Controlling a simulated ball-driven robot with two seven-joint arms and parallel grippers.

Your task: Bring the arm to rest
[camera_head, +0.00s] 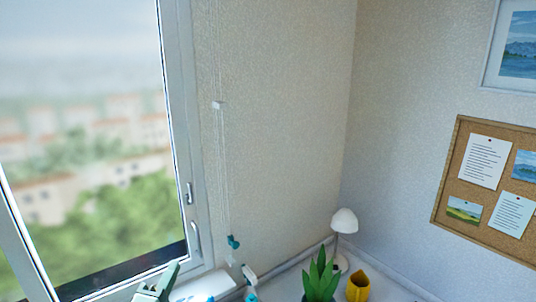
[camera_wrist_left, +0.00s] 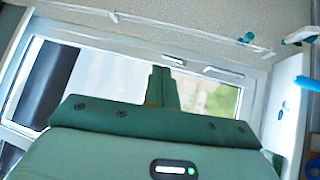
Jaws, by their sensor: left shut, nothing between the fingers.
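My left gripper (camera_head: 170,271) is at the bottom edge of the head view, in front of the window's lower right corner. It is green, and only its front part shows there. In the left wrist view its fingers (camera_wrist_left: 161,76) are together, with nothing between them. They point toward the window and appear clear of it. My right gripper is in neither view.
A window (camera_head: 88,150) with a handle fills the left side. A corkboard (camera_head: 482,150) hangs right.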

